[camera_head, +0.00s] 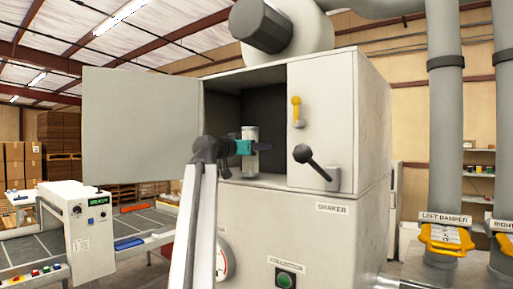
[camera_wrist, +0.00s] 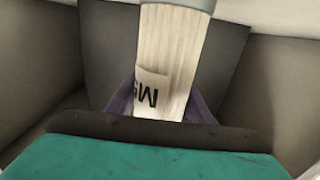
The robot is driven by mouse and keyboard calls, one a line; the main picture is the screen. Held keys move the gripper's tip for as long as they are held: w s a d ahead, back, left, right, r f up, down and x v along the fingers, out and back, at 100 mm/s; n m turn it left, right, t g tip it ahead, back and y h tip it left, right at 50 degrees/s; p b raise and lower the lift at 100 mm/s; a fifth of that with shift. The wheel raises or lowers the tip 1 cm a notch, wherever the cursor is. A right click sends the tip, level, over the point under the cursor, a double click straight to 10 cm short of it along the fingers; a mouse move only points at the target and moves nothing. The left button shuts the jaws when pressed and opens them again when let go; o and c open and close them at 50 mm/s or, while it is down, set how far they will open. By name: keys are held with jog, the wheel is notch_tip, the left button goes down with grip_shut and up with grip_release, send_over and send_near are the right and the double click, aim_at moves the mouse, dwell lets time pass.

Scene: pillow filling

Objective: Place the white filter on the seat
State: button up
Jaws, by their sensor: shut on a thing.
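The white filter (camera_wrist: 172,60) is a pale pleated cylinder with a grey end cap and dark lettering, seen close in the wrist view. In the head view the filter (camera_head: 251,160) stands about upright in the opening of the grey cabinet (camera_head: 240,205). My gripper (camera_head: 257,147) is shut on the filter from the left side, with its teal part beside it. In the wrist view the fingers are mostly hidden behind the dark and teal gripper body. The seat cannot be made out clearly; I cannot tell whether the filter's lower end touches anything.
The cabinet door (camera_head: 142,122) is swung open to the left. A yellow handle (camera_head: 296,110) and a black-knobbed shaker lever (camera_head: 316,162) are on the panel right of the opening. A conveyor with a control box (camera_head: 80,230) stands at left.

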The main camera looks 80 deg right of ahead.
jog(key=shift+f, duration=0.3)
jog(key=shift+f, duration=0.1)
jog(key=o, duration=1.3)
jog(key=shift+c, duration=0.2)
jog(key=b+v, duration=0.3)
jog(key=v, duration=0.9)
jog(key=shift+b, duration=0.35)
